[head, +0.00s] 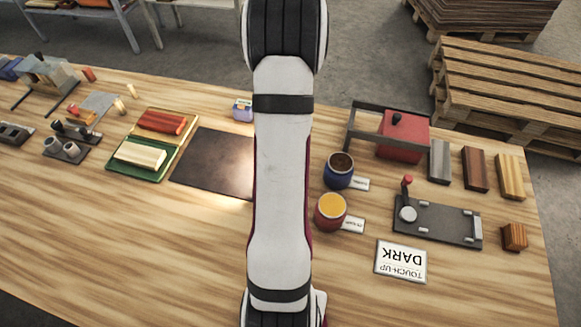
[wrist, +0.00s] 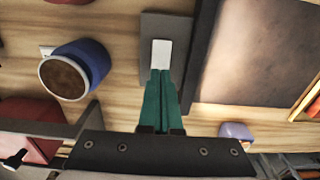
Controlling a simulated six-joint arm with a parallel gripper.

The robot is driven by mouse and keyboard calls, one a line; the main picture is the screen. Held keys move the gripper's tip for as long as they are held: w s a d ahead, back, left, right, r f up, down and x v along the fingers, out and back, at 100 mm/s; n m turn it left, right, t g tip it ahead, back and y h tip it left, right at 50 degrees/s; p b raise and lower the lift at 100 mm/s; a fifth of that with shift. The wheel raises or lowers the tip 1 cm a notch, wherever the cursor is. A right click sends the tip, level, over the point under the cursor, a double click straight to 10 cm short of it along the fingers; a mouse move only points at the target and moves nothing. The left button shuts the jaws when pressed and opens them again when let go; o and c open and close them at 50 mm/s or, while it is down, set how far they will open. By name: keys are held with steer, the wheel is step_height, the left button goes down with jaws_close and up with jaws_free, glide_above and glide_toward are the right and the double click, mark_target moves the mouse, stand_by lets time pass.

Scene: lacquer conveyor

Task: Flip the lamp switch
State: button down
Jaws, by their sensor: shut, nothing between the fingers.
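The lamp switch shows in the wrist view as a white rocker (wrist: 161,52) on a dark grey base plate (wrist: 150,24) lying on the wooden table. My gripper (wrist: 160,73) has its two green fingers shut together with nothing between them. The fingertips overlap the near edge of the white rocker in the picture; I cannot tell whether they touch it. In the head view my arm hides both the gripper and the switch.
A dark panel (head: 214,162) lies beside the switch, with a bright glow at its near edge. A blue pot (head: 339,171) and a red pot (head: 330,211) stand on the other side. A red box under a grey frame (head: 377,108) stands behind them.

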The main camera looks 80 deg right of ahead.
steer(key=shift+f, duration=0.95)
stand_by(0.3)
steer(key=shift+r, duration=3.55)
steer(key=w+a+r+n, duration=0.35)
steer(key=w+a, duration=0.25)
steer(key=a, duration=0.3)
steer(key=w+a+r+n, duration=0.2)
steer(key=w+a+r, duration=0.2)
steer(key=w+a, duration=0.35)
steer(key=s+a+r+n+y, duration=0.1)
steer(key=s+a+n, duration=0.2)
steer(key=a, duration=0.9)
steer(key=s+a+r+n, duration=0.2)
steer(key=s+a+n, duration=0.2)
steer(key=a, duration=0.8)
steer(key=shift+s+a+y, duration=0.15)
steer(key=shift+s+y, duration=0.25)
steer(key=shift+s, duration=0.5)
